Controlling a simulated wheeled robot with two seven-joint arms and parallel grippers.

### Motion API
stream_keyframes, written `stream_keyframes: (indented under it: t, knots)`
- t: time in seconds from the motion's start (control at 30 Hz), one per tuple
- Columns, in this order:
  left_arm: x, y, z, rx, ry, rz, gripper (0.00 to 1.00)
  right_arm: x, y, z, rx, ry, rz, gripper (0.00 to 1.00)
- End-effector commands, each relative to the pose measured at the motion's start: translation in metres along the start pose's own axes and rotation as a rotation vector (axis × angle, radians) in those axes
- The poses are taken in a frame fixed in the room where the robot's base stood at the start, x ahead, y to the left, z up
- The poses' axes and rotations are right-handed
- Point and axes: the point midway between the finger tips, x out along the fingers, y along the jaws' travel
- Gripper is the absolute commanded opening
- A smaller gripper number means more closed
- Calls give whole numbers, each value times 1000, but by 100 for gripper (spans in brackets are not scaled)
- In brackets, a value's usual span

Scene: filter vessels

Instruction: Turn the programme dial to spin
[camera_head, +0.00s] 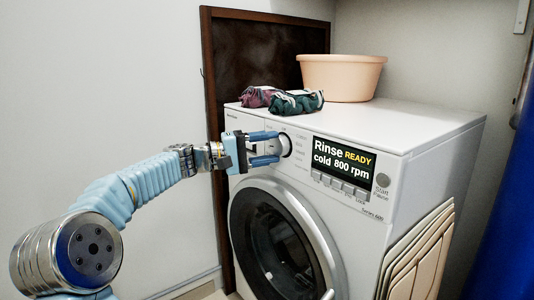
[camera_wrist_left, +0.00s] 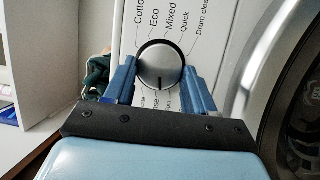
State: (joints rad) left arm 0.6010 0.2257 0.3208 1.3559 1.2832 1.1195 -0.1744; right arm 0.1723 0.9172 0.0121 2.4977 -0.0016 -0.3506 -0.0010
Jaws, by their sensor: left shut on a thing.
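The programme dial (camera_head: 286,145) is a round silver knob with a dark rim on the washing machine's front panel. In the left wrist view the dial (camera_wrist_left: 161,62) has a dark pointer line aimed down toward the gripper, near a partly hidden label ending in "se". My left gripper (camera_head: 277,147) is shut on the dial, one blue finger on each side; its fingers also show in the left wrist view (camera_wrist_left: 160,82). The display (camera_head: 342,164) reads "Rinse READY cold 800 rpm". Labels Cotton, Eco, Mixed, Quick and Drum clean are readable; lower ones are partly hidden. My right gripper is not in view.
The washing machine (camera_head: 400,136) has a round door (camera_head: 285,240) below the dial. A start/pause button (camera_head: 383,180) sits right of the display. Dark cloth bundles (camera_head: 296,102) and a peach basin (camera_head: 342,78) are on top. Folded boards (camera_head: 420,255) lean at the right side.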

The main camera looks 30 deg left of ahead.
Motion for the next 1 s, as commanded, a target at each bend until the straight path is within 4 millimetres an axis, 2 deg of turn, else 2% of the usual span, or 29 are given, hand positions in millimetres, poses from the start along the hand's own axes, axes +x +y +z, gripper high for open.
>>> stream_keyframes:
  t: [0.4, 1.0]
  knots:
    - [0, -4, 0, -243, 23, 97, 24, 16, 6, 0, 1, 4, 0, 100]
    - [0, -3, 0, -312, 31, 125, 24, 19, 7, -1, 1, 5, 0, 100]
